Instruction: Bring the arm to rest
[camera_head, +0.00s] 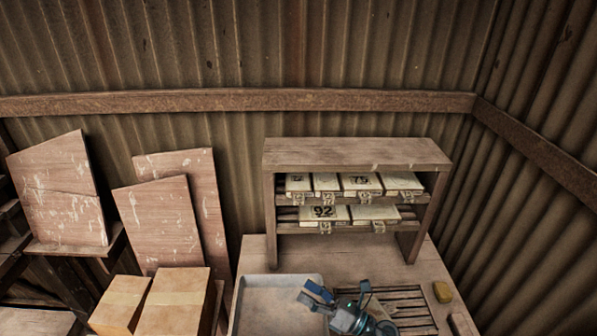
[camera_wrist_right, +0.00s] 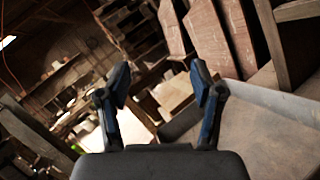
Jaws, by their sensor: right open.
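My right gripper (camera_head: 318,298) is low in the head view, over the right edge of the grey tray (camera_head: 262,284). In the right wrist view its two blue-tipped fingers (camera_wrist_right: 160,88) stand wide apart with nothing between them. The tray's rim (camera_wrist_right: 270,95) shows at the right of that view. The right gripper is open and empty. My left gripper is not in the head view.
A wooden rack (camera_head: 355,150) on the table (camera_head: 345,255) holds several pale tiles on two shelves, one marked 92. Cardboard boxes (camera_head: 178,290) and boards (camera_head: 160,225) stand at left.

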